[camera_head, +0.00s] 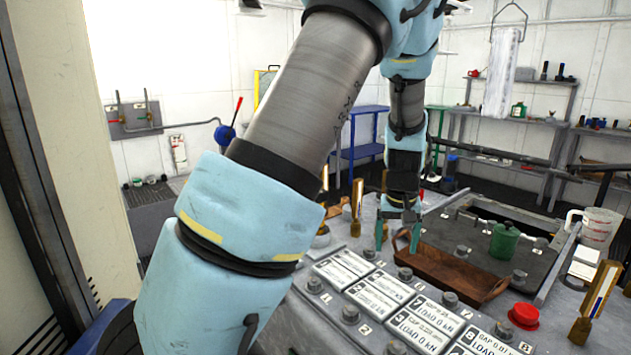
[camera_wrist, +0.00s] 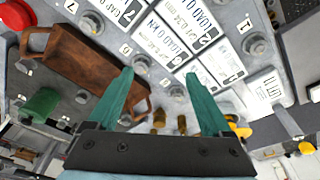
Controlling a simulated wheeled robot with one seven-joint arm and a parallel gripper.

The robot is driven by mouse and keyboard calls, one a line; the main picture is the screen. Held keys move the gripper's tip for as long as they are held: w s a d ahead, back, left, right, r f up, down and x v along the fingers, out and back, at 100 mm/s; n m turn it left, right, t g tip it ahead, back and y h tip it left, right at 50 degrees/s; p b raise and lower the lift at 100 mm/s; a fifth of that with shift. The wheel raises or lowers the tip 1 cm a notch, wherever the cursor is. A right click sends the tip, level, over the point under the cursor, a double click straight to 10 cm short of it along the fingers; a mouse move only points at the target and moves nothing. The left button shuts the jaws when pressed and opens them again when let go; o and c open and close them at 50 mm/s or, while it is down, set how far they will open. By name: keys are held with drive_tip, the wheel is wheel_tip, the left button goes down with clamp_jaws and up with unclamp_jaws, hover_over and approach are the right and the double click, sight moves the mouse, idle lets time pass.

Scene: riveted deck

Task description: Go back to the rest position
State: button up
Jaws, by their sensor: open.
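My gripper (camera_head: 397,222) hangs above the riveted deck, beside the left end of a brown tray (camera_head: 450,272). In the wrist view my gripper (camera_wrist: 165,95) shows two green fingers spread wide apart with nothing held between them. The brown tray (camera_wrist: 88,65) lies to the left of the fingers in that view. My blue and grey arm crosses the head view and hides part of the deck and room behind it.
A row of labelled plates (camera_head: 385,300) with bolts lies in front. A brass-based post (camera_head: 593,305) stands at the right edge. Shelves line the back wall.

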drive_tip(key=s+a+r, duration=0.1)
drive_tip(key=s+a, duration=0.3)
drive_tip(key=a, duration=0.4)
drive_tip(key=s+a+r, duration=0.1)
drive_tip(key=s+a, duration=0.3)
drive_tip(key=a, duration=0.5)
drive_tip(key=s+a+r+n, duration=0.1)
drive_tip(key=s+a, duration=0.3)
drive_tip(key=a, duration=0.5)
drive_tip(key=shift+r+y, duration=0.3)
drive_tip(key=shift+r, duration=0.25)
